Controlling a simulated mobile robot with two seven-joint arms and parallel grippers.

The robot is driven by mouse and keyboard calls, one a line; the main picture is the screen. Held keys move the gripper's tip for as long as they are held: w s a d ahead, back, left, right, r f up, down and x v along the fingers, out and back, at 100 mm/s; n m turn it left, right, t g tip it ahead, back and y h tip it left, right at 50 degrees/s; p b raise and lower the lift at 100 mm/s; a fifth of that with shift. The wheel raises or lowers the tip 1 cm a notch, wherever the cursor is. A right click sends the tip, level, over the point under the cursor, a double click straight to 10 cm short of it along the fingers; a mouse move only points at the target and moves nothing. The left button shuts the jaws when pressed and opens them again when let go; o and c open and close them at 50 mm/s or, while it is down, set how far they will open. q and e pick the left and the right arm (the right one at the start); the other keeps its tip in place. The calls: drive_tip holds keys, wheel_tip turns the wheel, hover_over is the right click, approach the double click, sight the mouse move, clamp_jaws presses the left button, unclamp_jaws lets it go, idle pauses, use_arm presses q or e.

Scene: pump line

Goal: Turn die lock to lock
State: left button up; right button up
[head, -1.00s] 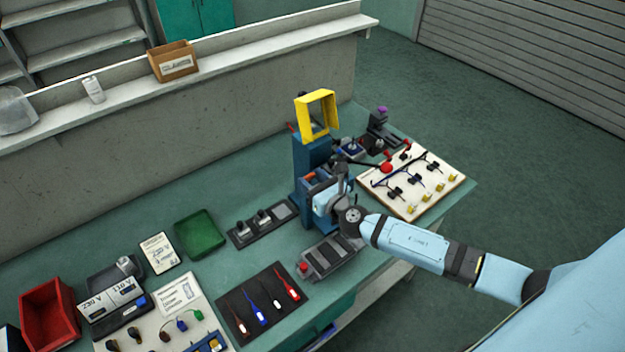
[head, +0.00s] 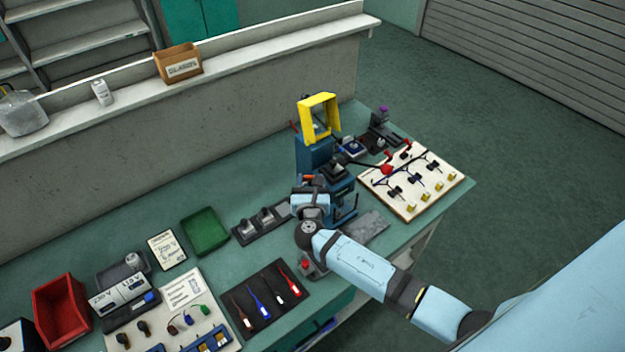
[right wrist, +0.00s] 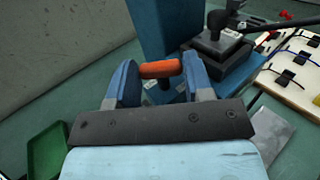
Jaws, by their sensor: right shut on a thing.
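The blue press (head: 316,155) with a yellow guard frame (head: 318,116) stands on the bench. An orange bar handle, which looks like the die lock (right wrist: 160,69), lies crosswise between my fingers in the right wrist view; a bit of orange also shows in the head view (head: 309,177). My right gripper (right wrist: 160,78) is shut on this handle, at the press's left front side. Its wrist hides the press's lower front in the head view. The handle's mount is mostly hidden. My left gripper is not in view.
A red-knobbed lever (head: 386,169) sticks out right of the press, near a cream board (head: 412,190) with clips. A dark tray (head: 262,222) and a green bin (head: 205,232) lie to the left. My forearm partly covers a box with a red button (head: 306,265).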

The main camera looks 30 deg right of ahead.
drive_tip(key=m+g+h, duration=0.2)
drive_tip(key=h, duration=0.1)
drive_tip(key=m+g+h, duration=0.1)
drive_tip(key=shift+w+a+m+g+h+b, duration=0.25)
drive_tip(key=shift+a+m+g+h+b, duration=0.05)
drive_tip(key=shift+m+g+b, duration=0.1)
drive_tip(key=m+g+h, duration=0.2)
drive_tip(key=g, duration=0.1)
drive_tip(key=m+g+h+b, duration=0.1)
drive_tip(key=shift+w+a, duration=0.1)
drive_tip(key=shift+w, duration=0.15)
drive_tip(key=m+g, duration=0.2)
drive_tip(key=shift+w+g+h+b, duration=0.1)
drive_tip(key=shift+g+h+b, duration=0.2)
drive_tip(key=shift+g+h, duration=0.1)
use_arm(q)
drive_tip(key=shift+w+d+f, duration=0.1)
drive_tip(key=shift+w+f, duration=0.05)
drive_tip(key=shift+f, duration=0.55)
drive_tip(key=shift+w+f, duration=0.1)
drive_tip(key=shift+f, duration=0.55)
use_arm(e)
drive_tip(key=shift+w+m+g+h, duration=0.1)
drive_tip(key=shift+m+g+h, duration=0.2)
drive_tip(key=shift+m+g, duration=0.7)
use_arm(q)
drive_tip(key=shift+b, duration=0.3)
use_arm(e)
drive_tip(key=shift+r+g, duration=0.1)
drive_tip(key=shift+g, duration=0.4)
